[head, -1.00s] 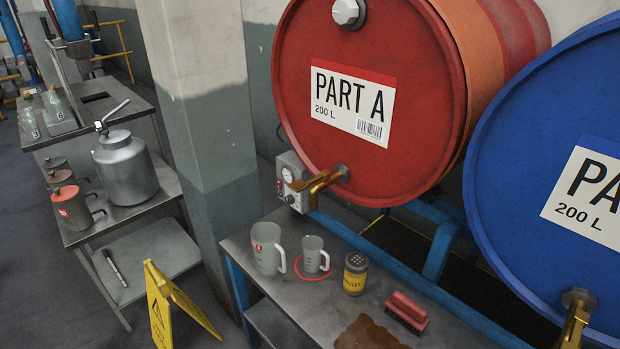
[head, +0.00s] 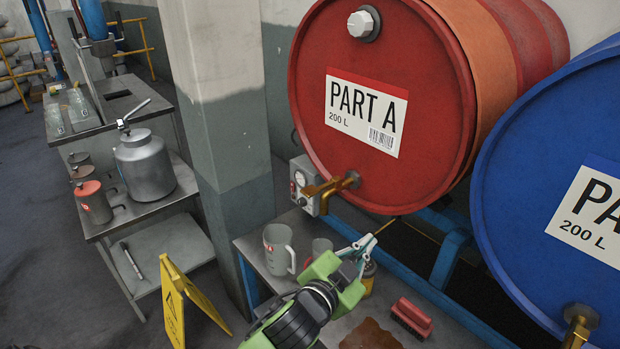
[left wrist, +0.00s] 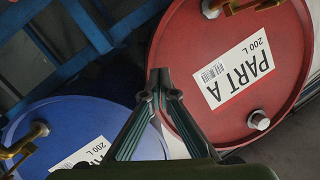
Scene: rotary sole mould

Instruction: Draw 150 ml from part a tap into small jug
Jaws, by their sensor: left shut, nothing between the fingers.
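The red Part A drum (head: 440,130) lies on its side, its label facing me; it also shows upside down in the left wrist view (left wrist: 285,85). Its brass tap (head: 330,187) is low on the drum's face, above the bench. My left gripper (head: 368,242) is shut and empty, in front of the drum, right of the small jug and below and right of the tap. In the left wrist view its fingers (left wrist: 160,76) meet at the tips. My right gripper is not in view.
A grey box with a dial (head: 304,184) is beside the tap. A red brush (head: 411,317) and a brown patch lie at the bench front. The blue drum (head: 530,160) is right; a yellow floor sign (head: 190,305) stands left.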

